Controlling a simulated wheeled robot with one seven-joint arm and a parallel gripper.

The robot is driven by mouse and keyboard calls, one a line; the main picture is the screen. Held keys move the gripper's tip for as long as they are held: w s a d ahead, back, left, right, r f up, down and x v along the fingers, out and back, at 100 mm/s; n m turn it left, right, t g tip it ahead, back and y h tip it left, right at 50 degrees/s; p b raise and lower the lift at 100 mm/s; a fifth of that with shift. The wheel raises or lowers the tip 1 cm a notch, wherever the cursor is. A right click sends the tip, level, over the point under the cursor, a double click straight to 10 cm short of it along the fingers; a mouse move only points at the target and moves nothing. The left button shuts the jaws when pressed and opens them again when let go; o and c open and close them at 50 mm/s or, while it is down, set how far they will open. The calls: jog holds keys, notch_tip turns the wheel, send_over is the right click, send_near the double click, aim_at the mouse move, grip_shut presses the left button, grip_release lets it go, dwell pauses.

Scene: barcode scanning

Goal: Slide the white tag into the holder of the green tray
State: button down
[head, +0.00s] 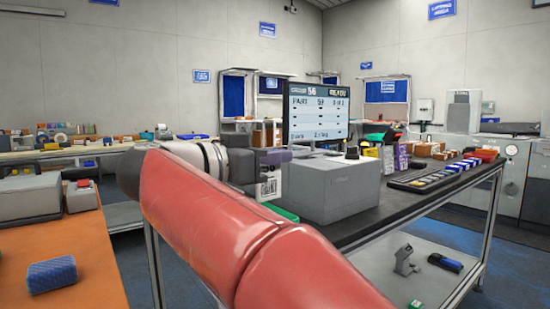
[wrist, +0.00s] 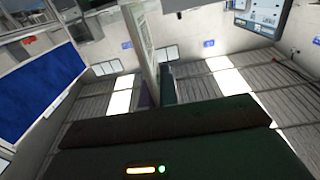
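My gripper (head: 277,160) is at the middle of the head view, behind my red arm and left of the grey box. A white tag (head: 268,188) with black print hangs upright below its fingers. In the wrist view the tag (wrist: 146,48) shows nearly edge-on, between the fingers of my gripper (wrist: 156,92), which look shut on it. A green strip (head: 286,214), likely the green tray, shows just below the tag beside the grey box. Most of it is hidden by my arm and the box, and its holder cannot be seen. The tag appears apart from it.
A large grey box (head: 334,188) stands on the dark table (head: 400,205), close right of the tag. A monitor (head: 318,112) stands behind. Cartons and small parts line the table's right side. An orange table (head: 85,250) with a blue block (head: 51,274) is at left.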

aim_at(280, 193)
jog(key=shift+f+b, duration=2.15)
jog(key=shift+b, duration=0.1)
jog(key=shift+s+a+f+b, duration=0.1)
jog(key=shift+f+b, duration=0.6)
jog(key=shift+f, duration=0.45)
jog(key=shift+w+f, duration=0.2)
jog(key=shift+f, duration=0.1)
jog(key=shift+r, duration=0.15)
jog(key=c, duration=1.6)
grip_release()
jog(key=shift+s+d+r, duration=0.1)
jog(key=shift+d+r, duration=0.1)
jog(key=shift+r, duration=0.1)
jog(key=v, duration=0.5)
jog(key=p+v, duration=0.1)
jog(key=v, duration=0.2)
jog(key=shift+a+f, duration=0.25)
jog(key=shift+f, duration=0.1)
